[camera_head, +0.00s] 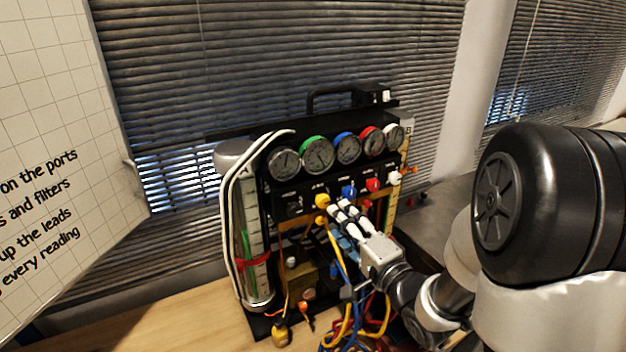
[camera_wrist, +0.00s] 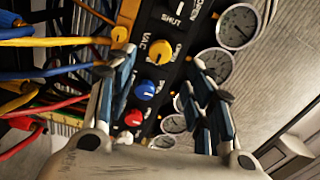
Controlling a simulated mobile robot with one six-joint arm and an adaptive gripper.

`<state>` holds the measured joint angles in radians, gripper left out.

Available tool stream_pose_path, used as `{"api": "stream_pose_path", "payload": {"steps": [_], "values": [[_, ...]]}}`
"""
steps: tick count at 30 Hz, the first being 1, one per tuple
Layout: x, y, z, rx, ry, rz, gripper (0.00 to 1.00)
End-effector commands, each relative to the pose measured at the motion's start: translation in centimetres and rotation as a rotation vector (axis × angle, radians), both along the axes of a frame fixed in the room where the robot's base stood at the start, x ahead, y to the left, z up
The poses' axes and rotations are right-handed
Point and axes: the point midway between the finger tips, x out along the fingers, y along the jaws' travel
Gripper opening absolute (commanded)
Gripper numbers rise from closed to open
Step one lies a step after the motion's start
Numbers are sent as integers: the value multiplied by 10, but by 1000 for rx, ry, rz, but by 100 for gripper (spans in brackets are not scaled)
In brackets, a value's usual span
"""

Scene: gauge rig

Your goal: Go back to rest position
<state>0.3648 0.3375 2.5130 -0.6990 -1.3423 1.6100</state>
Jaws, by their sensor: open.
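My gripper (camera_head: 350,222) is in front of the black gauge rig (camera_head: 330,118), close to its row of coloured knobs. In the wrist view my gripper (camera_wrist: 168,85) has its two fingers spread apart with nothing between them. The yellow knob (camera_wrist: 160,52), blue knob (camera_wrist: 145,90) and red knob (camera_wrist: 133,117) show beyond the gap between the fingers. I cannot tell from these views whether a finger touches the panel. My arm reaches in from the right in the head view.
Several round gauges (camera_head: 318,153) line the rig's top. Coloured hoses (camera_head: 345,325) hang below my gripper, and hoses (camera_wrist: 40,75) crowd the wrist view's left. A cylinder (camera_head: 252,240) with white tubing stands at the rig's left. Bare wooden table (camera_head: 190,325) shows at lower left, beside a whiteboard (camera_head: 50,130).

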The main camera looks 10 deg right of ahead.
Motion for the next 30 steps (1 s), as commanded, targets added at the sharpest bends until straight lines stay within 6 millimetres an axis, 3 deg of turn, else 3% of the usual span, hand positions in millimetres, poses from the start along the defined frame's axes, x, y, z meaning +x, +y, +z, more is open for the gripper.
{"api": "stream_pose_path", "payload": {"steps": [4, 8, 14, 20, 27, 30], "values": [[2, -3, 1, -125, 24, -35, 48], [-1, -13, 0, -381, 98, -101, 48], [-36, -32, -3, -781, 291, -152, 48], [-105, -34, -10, -1069, 511, -52, 48], [-214, -4, -25, -1276, 692, 278, 48], [-251, 10, -30, -1320, 716, 417, 48]]}}
